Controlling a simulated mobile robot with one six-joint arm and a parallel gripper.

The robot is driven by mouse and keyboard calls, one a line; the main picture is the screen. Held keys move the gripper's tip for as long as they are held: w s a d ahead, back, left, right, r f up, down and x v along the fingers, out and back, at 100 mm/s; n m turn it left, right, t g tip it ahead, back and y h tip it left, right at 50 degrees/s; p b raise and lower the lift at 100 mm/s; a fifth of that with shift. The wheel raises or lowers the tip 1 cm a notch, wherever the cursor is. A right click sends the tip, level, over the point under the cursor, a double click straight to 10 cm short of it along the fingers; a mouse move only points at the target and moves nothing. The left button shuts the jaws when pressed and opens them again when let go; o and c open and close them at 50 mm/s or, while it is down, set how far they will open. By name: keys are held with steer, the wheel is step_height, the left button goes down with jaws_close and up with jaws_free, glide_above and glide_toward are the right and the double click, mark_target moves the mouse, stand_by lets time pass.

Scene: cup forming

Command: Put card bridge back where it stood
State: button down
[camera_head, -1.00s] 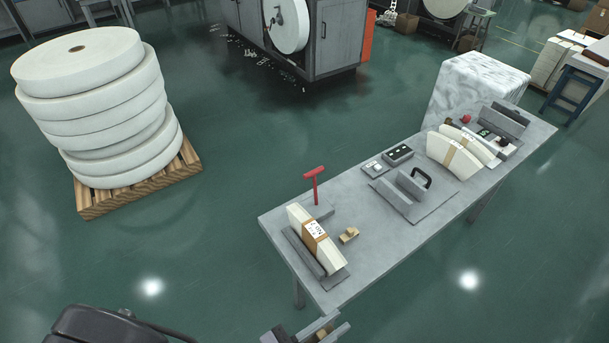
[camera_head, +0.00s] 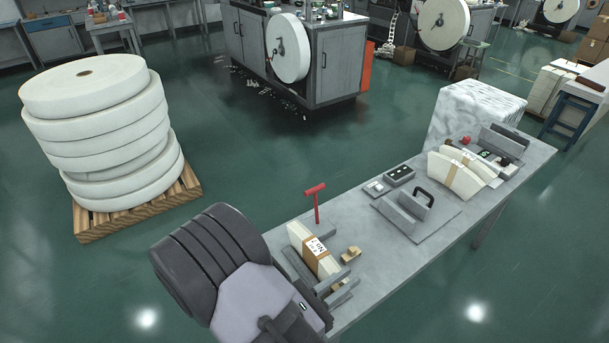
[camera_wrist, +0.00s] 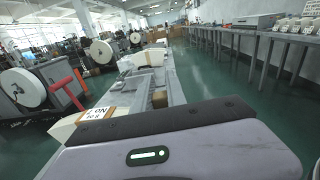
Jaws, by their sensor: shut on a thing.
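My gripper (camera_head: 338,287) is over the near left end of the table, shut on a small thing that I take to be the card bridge. The jaws hide most of it, so I cannot make out its shape. In the wrist view my gripper's body fills the lower part and hides the fingertips and what they hold. The gripper is just in front of a banded stack of white card blanks (camera_head: 303,243), marked "No 1", in a grey holder. The label also shows in the wrist view (camera_wrist: 97,114). A small tan block (camera_head: 351,254) lies right of this stack.
The grey table (camera_head: 375,275) runs to the back right. A red T-handle (camera_head: 316,200) stands behind the stack. A grey fixture (camera_head: 402,213) with a black handle sits mid-table, and more banded blanks (camera_head: 455,178) lie beyond. Bare tabletop lies between the tan block and fixture.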

steer(key=w+d+b, duration=0.1)
steer(key=w+d, duration=0.4)
steer(key=w, duration=0.2)
steer(key=shift+w+d+b, duration=0.2)
steer(key=shift+w+b, duration=0.1)
steer(key=shift+t, duration=0.3)
